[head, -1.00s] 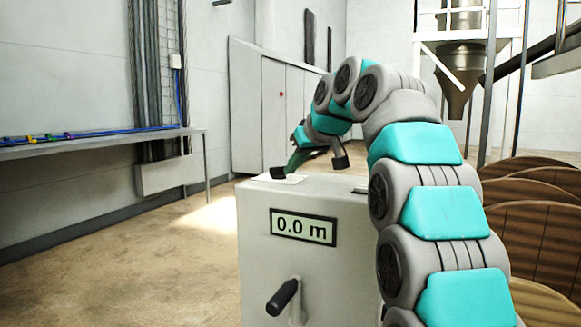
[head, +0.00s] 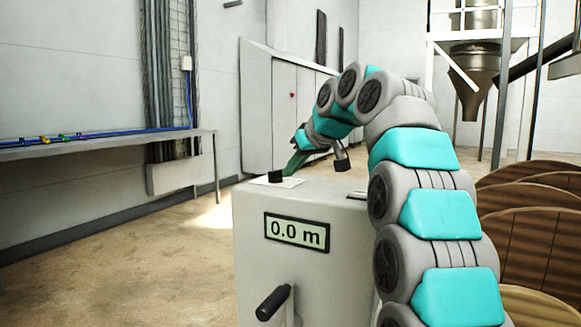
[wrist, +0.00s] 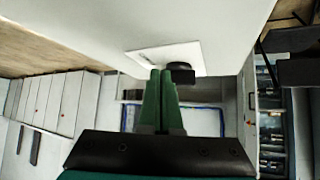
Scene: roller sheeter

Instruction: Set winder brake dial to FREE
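The winder brake dial is a small black knob (head: 275,177) on a white label plate (head: 291,183) on top of the pale machine housing (head: 252,270). In the wrist view the dial (wrist: 182,74) sits at the right edge of the plate (wrist: 150,56). My gripper (head: 294,166) has green fingers, just behind and right of the dial in the head view. In the wrist view my gripper (wrist: 161,74) has its fingers together with nothing between them. The right fingertip is right beside the dial; I cannot tell whether it touches. The label's markings are unreadable.
The housing's front has a display (head: 297,231) reading 0.0 m and a crank with a black handle (head: 274,302). Large brown discs (head: 535,225) stand at the right. A bench (head: 120,140) runs along the left wall. The floor at the left is clear.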

